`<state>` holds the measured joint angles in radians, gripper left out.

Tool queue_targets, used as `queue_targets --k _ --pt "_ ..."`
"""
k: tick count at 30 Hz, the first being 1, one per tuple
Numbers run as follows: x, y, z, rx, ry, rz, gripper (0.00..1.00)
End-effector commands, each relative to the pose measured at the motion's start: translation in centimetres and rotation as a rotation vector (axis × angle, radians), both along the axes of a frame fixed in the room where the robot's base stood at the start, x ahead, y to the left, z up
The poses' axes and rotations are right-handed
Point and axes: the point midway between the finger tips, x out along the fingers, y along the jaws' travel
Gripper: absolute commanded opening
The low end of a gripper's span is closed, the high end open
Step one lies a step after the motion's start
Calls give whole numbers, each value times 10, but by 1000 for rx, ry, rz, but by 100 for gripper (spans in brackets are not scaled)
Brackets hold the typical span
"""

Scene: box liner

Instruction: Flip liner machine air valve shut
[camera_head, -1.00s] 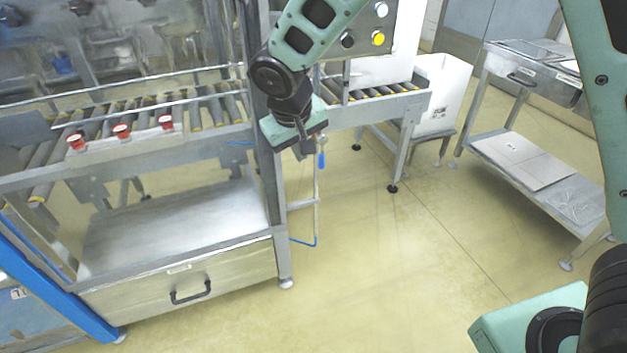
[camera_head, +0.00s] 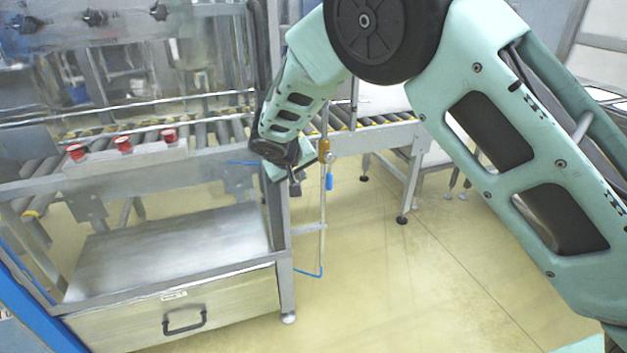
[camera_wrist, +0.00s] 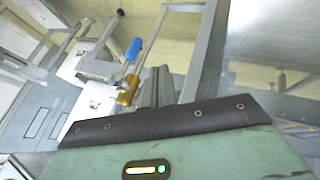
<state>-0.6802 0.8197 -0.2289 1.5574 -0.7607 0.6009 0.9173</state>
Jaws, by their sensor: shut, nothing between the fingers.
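The air valve has a brass body (camera_head: 323,146) and a blue handle (camera_head: 329,182) that hangs down beside a thin vertical pipe right of the machine's front post. In the wrist view the brass body (camera_wrist: 127,90) and the blue handle (camera_wrist: 133,49) lie just left of the fingers. My gripper (camera_head: 296,189) is shut and empty, pointing down just left of the valve. Its fingers also show in the wrist view (camera_wrist: 158,84). I cannot tell whether they touch the valve.
The liner machine's post (camera_head: 279,240) stands close to my gripper. A roller conveyor (camera_head: 375,137) runs behind the valve. Red buttons (camera_head: 123,144) line the machine's front, above a steel drawer (camera_head: 190,312). The floor (camera_head: 370,280) right of the post is clear.

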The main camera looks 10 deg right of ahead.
Motion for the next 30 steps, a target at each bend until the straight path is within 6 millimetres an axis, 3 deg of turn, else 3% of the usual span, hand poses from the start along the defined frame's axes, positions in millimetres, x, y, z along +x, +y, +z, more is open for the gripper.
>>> queue_targets --k 15,22,30 --pt "48 -31 -77 0 2 -2 0" --pt "59 -60 -76 1 0 -2 0" --pt "62 -68 -76 0 2 1 0"
